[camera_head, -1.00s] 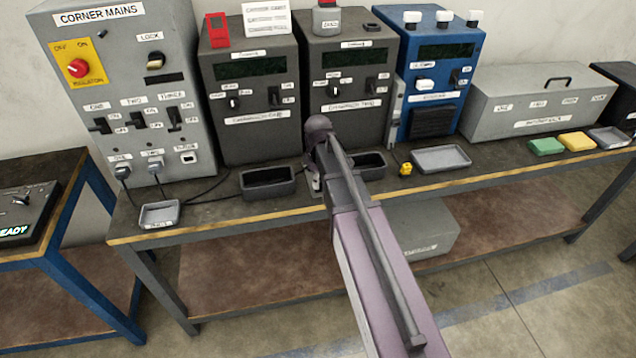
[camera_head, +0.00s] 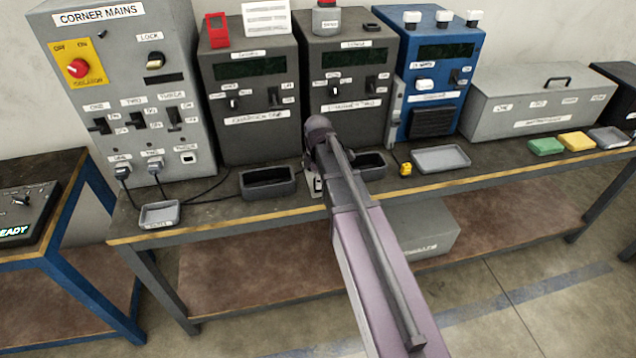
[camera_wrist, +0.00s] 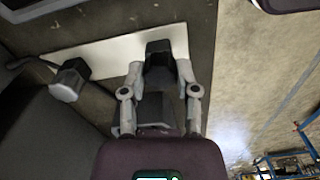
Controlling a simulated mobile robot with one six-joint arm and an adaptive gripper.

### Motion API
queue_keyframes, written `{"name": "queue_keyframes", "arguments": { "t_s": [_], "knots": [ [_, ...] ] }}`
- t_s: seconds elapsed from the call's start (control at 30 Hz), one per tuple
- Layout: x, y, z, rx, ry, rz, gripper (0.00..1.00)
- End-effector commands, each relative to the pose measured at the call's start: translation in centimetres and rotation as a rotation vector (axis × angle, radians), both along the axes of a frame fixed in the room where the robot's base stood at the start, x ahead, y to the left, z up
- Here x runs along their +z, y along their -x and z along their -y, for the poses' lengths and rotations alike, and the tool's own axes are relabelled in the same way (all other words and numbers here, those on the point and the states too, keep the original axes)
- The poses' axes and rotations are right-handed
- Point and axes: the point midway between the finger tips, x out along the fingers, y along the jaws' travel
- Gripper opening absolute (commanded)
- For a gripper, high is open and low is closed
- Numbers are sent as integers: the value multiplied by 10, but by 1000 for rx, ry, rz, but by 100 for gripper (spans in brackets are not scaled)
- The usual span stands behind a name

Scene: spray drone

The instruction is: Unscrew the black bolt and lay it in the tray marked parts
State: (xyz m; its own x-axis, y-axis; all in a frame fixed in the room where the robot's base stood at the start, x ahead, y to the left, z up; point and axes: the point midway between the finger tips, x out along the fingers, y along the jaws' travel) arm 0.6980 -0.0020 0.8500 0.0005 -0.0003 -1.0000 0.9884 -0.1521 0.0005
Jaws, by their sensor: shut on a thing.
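In the wrist view the two fingers of my gripper (camera_wrist: 160,72) are shut on a dark, block-like head, which I take to be the black bolt (camera_wrist: 158,54). It stands at a pale plate (camera_wrist: 112,54); whether its thread is still in the plate is hidden. In the head view my arm hides the bolt and the gripper's tips. A small grey tray (camera_head: 160,224) with a blurred front label, likely the parts tray, sits at the bench's left front. It looks empty.
Cables (camera_head: 190,198) run along the bench near the cabinet.

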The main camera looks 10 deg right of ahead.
Motion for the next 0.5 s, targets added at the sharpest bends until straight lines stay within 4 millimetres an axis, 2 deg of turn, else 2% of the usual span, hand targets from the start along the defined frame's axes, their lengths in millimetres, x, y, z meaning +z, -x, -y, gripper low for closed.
{"name": "queue_keyframes", "arguments": {
  "t_s": [0.5],
  "knots": [
    [0,0,0,405,0,0,0]
  ]
}}
